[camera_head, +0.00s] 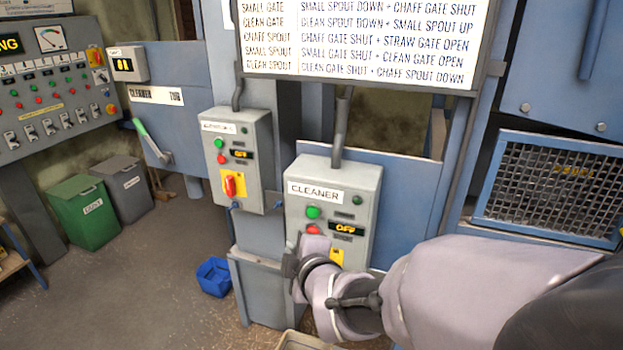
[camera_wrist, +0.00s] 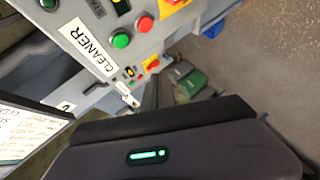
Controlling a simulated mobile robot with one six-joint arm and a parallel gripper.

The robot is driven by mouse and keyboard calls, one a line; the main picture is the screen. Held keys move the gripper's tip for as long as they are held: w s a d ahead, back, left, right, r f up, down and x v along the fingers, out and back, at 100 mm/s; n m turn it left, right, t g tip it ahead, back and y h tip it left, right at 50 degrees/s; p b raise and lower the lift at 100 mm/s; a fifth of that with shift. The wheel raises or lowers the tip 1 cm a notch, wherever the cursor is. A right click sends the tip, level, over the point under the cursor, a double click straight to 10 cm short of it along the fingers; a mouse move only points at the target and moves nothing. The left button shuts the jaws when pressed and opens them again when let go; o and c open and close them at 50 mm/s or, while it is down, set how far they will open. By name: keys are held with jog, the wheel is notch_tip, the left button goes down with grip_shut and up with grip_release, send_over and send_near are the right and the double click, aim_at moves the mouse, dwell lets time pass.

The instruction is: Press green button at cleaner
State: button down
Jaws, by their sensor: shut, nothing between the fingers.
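The grey CLEANER box (camera_head: 361,192) stands on a post in the middle of the head view, with a display reading OFF. Its green button (camera_head: 313,212) sits below the label, above a red button (camera_head: 312,230). The wrist view shows the same box tilted, with the green button (camera_wrist: 121,41) near the top, beside the red one (camera_wrist: 145,24). My gripper (camera_head: 290,264) is shut and empty. In the head view it appears below the green button, over the box's lower left, and covers part of the yellow switch plate. I cannot tell whether it touches the box.
A second grey control box (camera_head: 236,150) with green and red buttons stands just left. A blue bucket (camera_head: 213,277) lies on the floor below. Green (camera_head: 84,215) and grey bins stand further left. A metal mesh panel (camera_head: 550,187) is at right. The left floor is mostly open.

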aim_at(313, 213)
jog(key=shift+w+d+p, duration=0.5)
jog(key=shift+w+p, duration=0.05)
jog(key=shift+w, duration=0.85)
jog(key=shift+w+d+p, duration=0.45)
jog(key=shift+w+p, duration=0.05)
jog(key=shift+w, duration=0.9)
jog(key=shift+w+d+p, duration=0.5)
jog(key=shift+w+p, duration=0.05)
jog(key=shift+w, duration=0.85)
jog(key=shift+w+d, duration=0.15)
jog(key=shift+w, duration=0.25)
jog(key=shift+w+d, duration=0.15)
jog(key=shift+w, duration=0.3)
jog(key=shift+b, duration=0.35)
jog(key=shift+s+a+b, duration=0.3)
jog(key=shift+s+b, duration=0.4)
jog(key=shift+s, duration=0.15)
